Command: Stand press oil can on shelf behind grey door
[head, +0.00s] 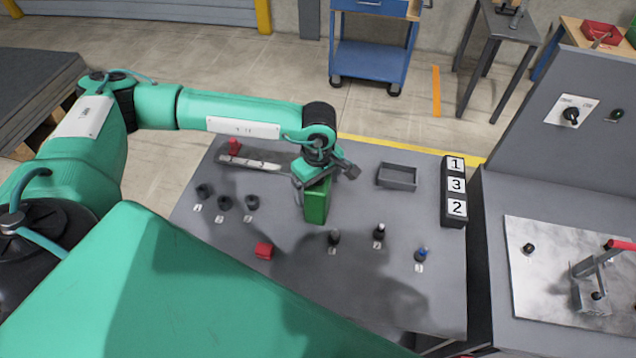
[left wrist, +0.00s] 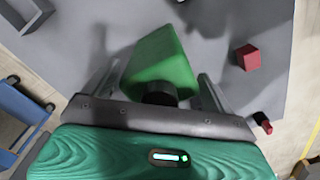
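The press oil can, taken to be the green box-shaped can (head: 316,203), is upright near the middle of the grey table. In the left wrist view the green can (left wrist: 165,62) shows with a black cap towards my gripper. My left gripper (head: 313,180) is over the can's upper part from above. In the left wrist view its fingers (left wrist: 158,80) lie on either side of the can, very close to its sides. Whether they press on it I cannot tell, nor whether its base touches the table. I cannot make out a grey door or a shelf. My right gripper is not in view.
Black cups (head: 224,202) are left of the can, small bottles (head: 379,232) right. A red block (head: 264,250) lies in front. A grey tray (head: 396,177) and a numbered black stand (head: 455,190) are at the right. A press plate (head: 540,280) lies beyond.

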